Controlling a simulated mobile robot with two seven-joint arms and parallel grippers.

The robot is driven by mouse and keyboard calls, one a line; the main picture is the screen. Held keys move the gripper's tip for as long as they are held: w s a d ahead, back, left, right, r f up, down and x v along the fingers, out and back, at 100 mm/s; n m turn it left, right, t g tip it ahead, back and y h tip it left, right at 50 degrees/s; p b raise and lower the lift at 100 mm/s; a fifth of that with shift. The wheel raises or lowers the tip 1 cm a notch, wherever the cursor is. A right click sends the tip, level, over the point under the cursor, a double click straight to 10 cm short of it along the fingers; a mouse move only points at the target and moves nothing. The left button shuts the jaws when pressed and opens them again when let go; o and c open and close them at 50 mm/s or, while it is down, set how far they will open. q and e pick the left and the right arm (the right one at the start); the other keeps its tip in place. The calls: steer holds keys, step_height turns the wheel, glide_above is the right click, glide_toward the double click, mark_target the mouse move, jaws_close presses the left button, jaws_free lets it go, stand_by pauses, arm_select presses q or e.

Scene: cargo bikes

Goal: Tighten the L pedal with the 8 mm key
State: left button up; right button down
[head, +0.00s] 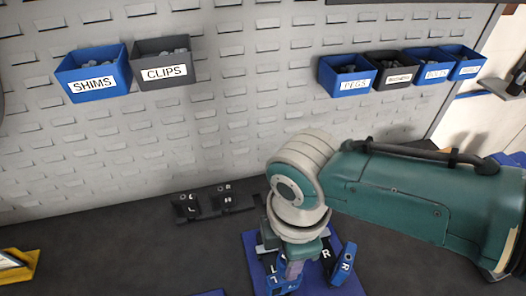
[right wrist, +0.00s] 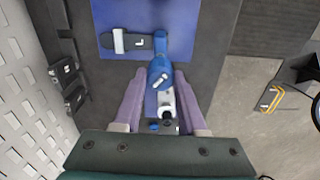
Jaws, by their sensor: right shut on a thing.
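The blue L pedal (head: 272,283) is at the front of the mat, partly hidden by my right gripper (head: 296,268). In the right wrist view the L pedal (right wrist: 160,68) lies between the purple fingertips of my right gripper (right wrist: 160,78), which is shut on it. A dark crank arm marked L (right wrist: 128,42), with a pale end, meets the pedal there. Whether the thread is seated cannot be seen. A blue R pedal (head: 345,264) stands beside the dark R crank arm (head: 326,254). I cannot make out an 8 mm key. My left gripper is not in view.
Black holders (head: 202,203) marked L and R stand on the dark bench behind the blue mat (head: 253,250). Bins, SHIMS (head: 92,72) and CLIPS (head: 162,63) among them, hang on the pegboard. A yellow tray (head: 20,266) lies at the left edge. The bench's left middle is clear.

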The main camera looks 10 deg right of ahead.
steer(key=shift+r+p, duration=0.35)
steer(key=shift+r, duration=0.2)
steer(key=shift+r, duration=0.1)
step_height(320, 180, up, 5)
steer(key=p, duration=0.5)
stand_by(0.4)
